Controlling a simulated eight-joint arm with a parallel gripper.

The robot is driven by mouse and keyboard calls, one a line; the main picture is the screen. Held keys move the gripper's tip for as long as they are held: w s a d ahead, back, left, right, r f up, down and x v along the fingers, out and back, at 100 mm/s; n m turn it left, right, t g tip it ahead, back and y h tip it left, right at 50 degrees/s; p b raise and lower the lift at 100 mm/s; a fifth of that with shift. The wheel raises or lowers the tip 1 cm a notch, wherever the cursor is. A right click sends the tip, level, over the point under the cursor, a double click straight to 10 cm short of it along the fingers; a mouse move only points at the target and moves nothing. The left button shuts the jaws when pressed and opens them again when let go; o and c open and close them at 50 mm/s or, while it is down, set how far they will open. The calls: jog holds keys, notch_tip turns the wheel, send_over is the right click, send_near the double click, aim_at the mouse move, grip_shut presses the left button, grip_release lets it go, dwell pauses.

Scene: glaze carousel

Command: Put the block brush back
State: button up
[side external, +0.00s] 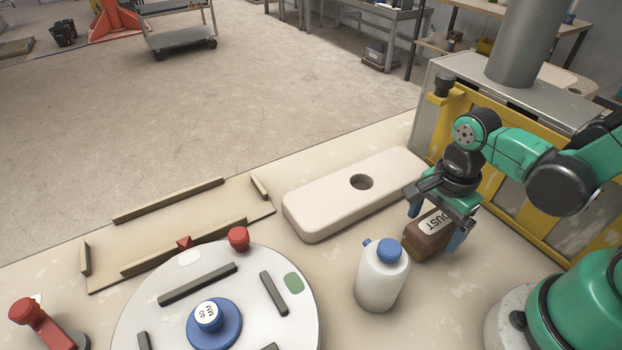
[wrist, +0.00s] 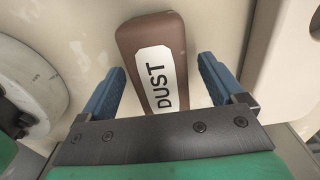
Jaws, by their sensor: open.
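The block brush is a brown block (side external: 428,234) with a white label reading DUST. It lies on the table at the right in the side view, behind the white bottle. My gripper (side external: 436,222) is above it, pointing down, with blue fingers on either side of the block. In the wrist view the block brush (wrist: 150,50) lies between the open fingers of my gripper (wrist: 163,68), a gap showing on both sides. Its bristles are hidden, and I cannot tell how far down the fingers reach.
A white bottle with a blue cap (side external: 382,278) stands close in front of the brush. A pale slab with a round hole (side external: 320,208) lies left of it. A round carousel (side external: 140,315) and a railed board (side external: 105,277) are farther left. A yellow-framed cabinet (side external: 507,195) stands behind.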

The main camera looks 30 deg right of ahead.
aim_at(436, 222)
notch_tip(436, 222, up, 11)
jog(key=w+n+t, duration=0.2)
jog(key=n, duration=0.4)
jog(key=w+n+t, duration=0.1)
jog(key=n+t, duration=0.1)
jog(key=n, duration=0.4)
jog(key=w+n+t, duration=0.2)
jog(key=n+t, duration=0.1)
jog(key=n, duration=0.3)
jog(key=shift+w+r, duration=0.2)
jog(key=shift+w, duration=0.15)
